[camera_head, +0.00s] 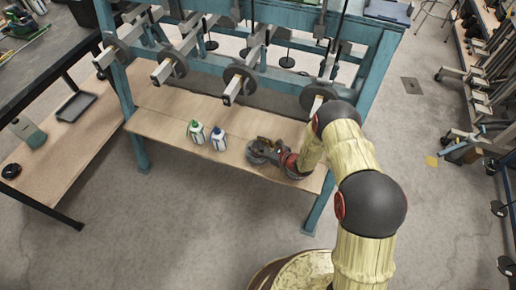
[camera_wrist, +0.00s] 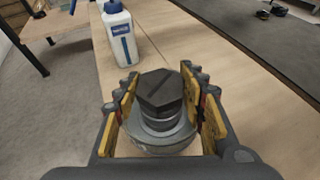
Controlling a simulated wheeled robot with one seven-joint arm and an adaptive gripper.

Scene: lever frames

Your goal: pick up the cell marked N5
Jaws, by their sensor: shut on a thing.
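In the wrist view, a cell (camera_wrist: 160,92) with a black hexagonal top, a metal neck and a wide round grey base stands between the yellow pads of my gripper (camera_wrist: 163,88). My gripper is shut on it, one finger on each side. No N5 mark can be read on it in either view. In the head view my gripper (camera_head: 264,150) is low over the wooden shelf (camera_head: 165,110) of the blue frame, and the cell cannot be made out clearly there. Whether its base touches the shelf, I cannot tell.
A white bottle with a blue cap (camera_head: 218,138) stands left of my gripper, with a green-capped one (camera_head: 196,132) beside it. A white bottle (camera_wrist: 122,36) shows just beyond the cell in the wrist view. Lever arms with round weights (camera_head: 240,78) hang above the shelf's back.

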